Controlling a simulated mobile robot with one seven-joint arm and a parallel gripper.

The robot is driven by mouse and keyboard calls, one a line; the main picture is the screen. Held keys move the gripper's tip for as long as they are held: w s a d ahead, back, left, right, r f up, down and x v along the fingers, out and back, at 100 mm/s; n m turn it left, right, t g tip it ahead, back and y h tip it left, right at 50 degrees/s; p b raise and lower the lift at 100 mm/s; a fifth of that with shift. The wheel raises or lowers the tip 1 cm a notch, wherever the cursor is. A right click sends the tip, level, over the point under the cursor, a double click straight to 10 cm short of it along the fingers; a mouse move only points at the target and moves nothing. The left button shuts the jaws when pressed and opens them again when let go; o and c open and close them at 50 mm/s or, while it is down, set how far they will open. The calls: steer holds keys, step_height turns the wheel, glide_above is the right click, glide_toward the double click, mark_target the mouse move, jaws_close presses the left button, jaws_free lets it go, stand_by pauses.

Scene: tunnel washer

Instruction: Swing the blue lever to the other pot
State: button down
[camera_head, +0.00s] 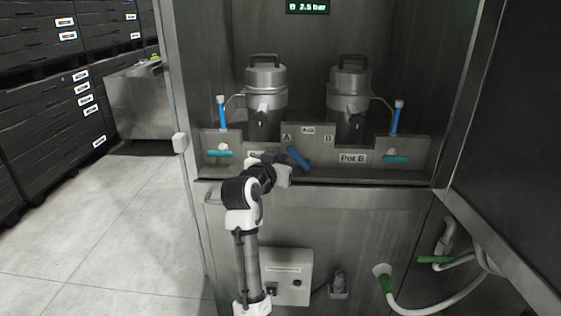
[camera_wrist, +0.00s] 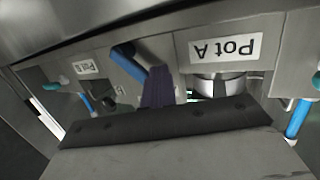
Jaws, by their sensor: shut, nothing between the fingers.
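The blue lever (camera_head: 299,158) is on the low centre panel (camera_head: 308,138) between the A and B marks. In the head view it slants from upper left to lower right. It also shows in the wrist view (camera_wrist: 128,62), which is upside down. Pot A (camera_head: 266,90) stands at left and pot B (camera_head: 349,92) at right, each a metal canister with a dark handle. My gripper (camera_head: 282,161) is shut and empty, close to the lever's left side in the head view. I cannot tell whether it touches the lever. My arm hides part of the Pot A label.
Thin upright blue handles stand at left (camera_head: 222,112) and right (camera_head: 397,117). Teal handles sit at left (camera_head: 220,153) and right (camera_head: 396,159). A metal ledge (camera_head: 350,195) runs below the panel. An open dark door (camera_head: 515,140) bounds the right side.

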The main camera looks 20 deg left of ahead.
steer(key=shift+w+d+r+p, duration=0.15)
steer(key=shift+d+r+p, duration=0.3)
steer(key=shift+r, duration=0.25)
steer(key=shift+w+d+r+p, duration=0.15)
steer(key=shift+d+r+p, duration=0.25)
steer(key=shift+d, duration=0.15)
steer(key=shift+w+d+r+p, duration=0.15)
steer(key=shift+d+r+p, duration=0.2)
steer(key=shift+d, duration=0.15)
stand_by(0.6)
steer(key=shift+w+d+r+p, duration=0.15)
steer(key=shift+w+d, duration=0.05)
steer(key=shift+d, duration=0.4)
steer(key=shift+w+d+r+p, duration=0.1)
steer(key=shift+w+d+p, duration=0.05)
steer(key=shift+d, duration=0.4)
stand_by(0.4)
steer(key=shift+w+d+f, duration=0.15)
steer(key=shift+d, duration=0.45)
steer(key=shift+w+d+f, duration=0.1)
steer(key=shift+w+d, duration=0.05)
steer(key=shift+d, duration=0.45)
stand_by(0.4)
steer(key=shift+d+f, duration=0.15)
steer(key=shift+f, duration=0.05)
stand_by(0.5)
steer(key=shift+w+r, duration=0.1)
steer(key=shift+r+p, duration=0.3)
steer(key=shift+p, duration=0.05)
